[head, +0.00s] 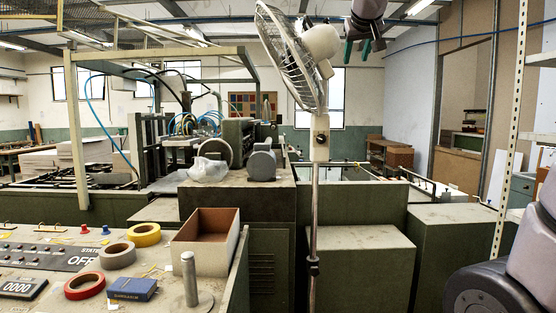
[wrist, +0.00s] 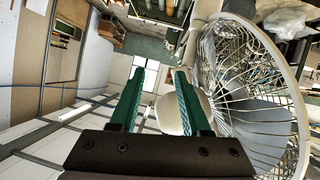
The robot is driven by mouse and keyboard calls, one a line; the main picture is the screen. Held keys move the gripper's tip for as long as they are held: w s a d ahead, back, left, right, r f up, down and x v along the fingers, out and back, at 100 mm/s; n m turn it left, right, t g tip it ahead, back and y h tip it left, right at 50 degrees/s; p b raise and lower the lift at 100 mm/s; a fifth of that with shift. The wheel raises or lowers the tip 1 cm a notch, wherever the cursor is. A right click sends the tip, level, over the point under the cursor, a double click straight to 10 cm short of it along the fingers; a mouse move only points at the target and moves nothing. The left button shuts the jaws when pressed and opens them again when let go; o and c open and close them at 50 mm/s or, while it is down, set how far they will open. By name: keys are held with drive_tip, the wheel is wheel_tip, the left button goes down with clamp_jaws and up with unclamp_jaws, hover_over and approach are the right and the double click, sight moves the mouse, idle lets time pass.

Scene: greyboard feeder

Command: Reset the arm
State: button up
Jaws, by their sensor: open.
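My gripper (head: 357,50) hangs at the top of the head view, right of the standing fan's head. Its green fingers are apart and nothing is between them. In the wrist view, the two fingers (wrist: 160,72) reach up the middle of the picture, open and empty.
A standing fan (head: 318,140) rises mid-view. An open cardboard box (head: 203,255), tape rolls (head: 117,256), a blue box (head: 132,289) and a metal post (head: 190,280) stand on the console at the lower left. Green machine housings (head: 360,265) fill the middle. A perforated upright (head: 508,130) stands at right.

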drive_tip(key=s+d+f+m+g+y, duration=0.2)
drive_tip(key=s+f+g, duration=0.1)
drive_tip(key=s+f, duration=0.7)
drive_tip(key=s+d+f+m+g+y, duration=0.1)
drive_tip(key=s+f+m+g+y, duration=0.1)
drive_tip(key=s+f, duration=0.9)
wheel_tip(320, 180, down, 4)
drive_tip(key=shift+s+d+r+m+g, duration=0.15)
drive_tip(key=shift+s+d+m+g, duration=0.1)
drive_tip(key=shift+d+m+g, duration=0.2)
idle(0.7)
